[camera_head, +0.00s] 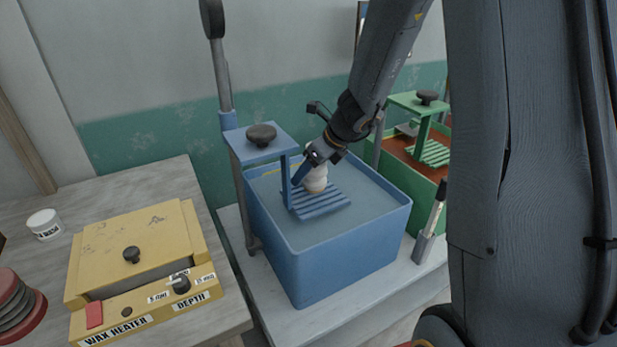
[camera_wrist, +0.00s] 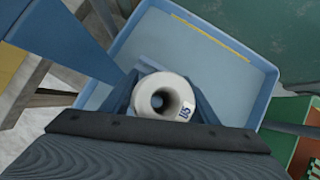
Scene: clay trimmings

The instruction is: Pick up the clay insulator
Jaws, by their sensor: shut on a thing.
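The clay insulator (camera_head: 316,180) is a small off-white ribbed piece above the blue slatted rack (camera_head: 322,204) of the blue tank. My gripper (camera_head: 314,164) comes down from the upper right and is shut on the insulator. I cannot tell whether the insulator's base touches the slats.
The blue tank (camera_head: 345,262) holds greyish liquid, and its blue post and top plate (camera_head: 262,146) stand close left of my gripper. A green tank (camera_head: 428,185) is behind right. A yellow wax heater (camera_head: 140,250) and a white jar (camera_head: 45,224) are on the left table.

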